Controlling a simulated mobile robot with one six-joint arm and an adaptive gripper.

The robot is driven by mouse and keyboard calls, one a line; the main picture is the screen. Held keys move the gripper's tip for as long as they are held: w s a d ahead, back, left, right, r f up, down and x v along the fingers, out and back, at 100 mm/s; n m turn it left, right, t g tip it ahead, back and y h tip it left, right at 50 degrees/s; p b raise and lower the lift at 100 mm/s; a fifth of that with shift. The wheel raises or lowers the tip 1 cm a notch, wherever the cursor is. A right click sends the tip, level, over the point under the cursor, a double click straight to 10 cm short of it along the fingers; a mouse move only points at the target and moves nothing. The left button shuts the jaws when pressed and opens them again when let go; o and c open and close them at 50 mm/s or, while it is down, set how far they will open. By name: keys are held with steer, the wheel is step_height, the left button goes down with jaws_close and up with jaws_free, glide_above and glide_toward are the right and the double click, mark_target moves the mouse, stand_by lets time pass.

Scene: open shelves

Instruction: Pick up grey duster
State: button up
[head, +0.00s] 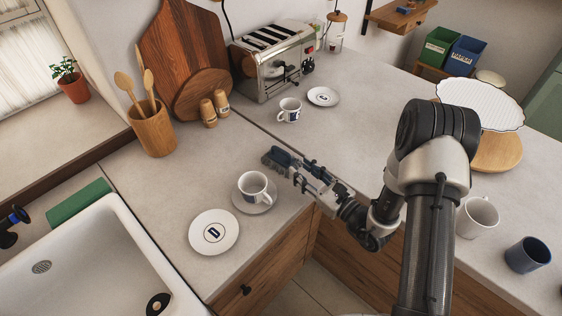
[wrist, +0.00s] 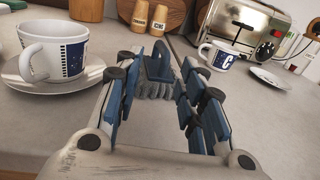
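The grey duster (wrist: 156,88), with grey bristles and a dark blue handle, lies on the counter straight ahead of my gripper (wrist: 160,98) in the wrist view. My gripper is open, with its blue-padded fingers to the left and right of the duster's near end. I cannot tell whether they touch it. In the head view, the duster (head: 268,161) is at the tip of my gripper (head: 302,172), right of the wooden shakers and above the cup; the gripper partly hides it.
Cup C (head: 289,111), a toaster (head: 275,60) and wooden shakers (head: 208,113) stand farther back. Bare counter lies around the duster.

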mark_target(290, 157)
steer(key=shift+w+d+b+x, duration=0.15)
steer(key=shift+b+x, duration=0.25)
steer(key=shift+x, duration=1.05)
steer(key=shift+w+d+b+x, duration=0.1)
steer(key=shift+b+x, duration=0.25)
steer(key=shift+x, duration=1.15)
steer(key=shift+c, duration=0.3)
jaws_close()
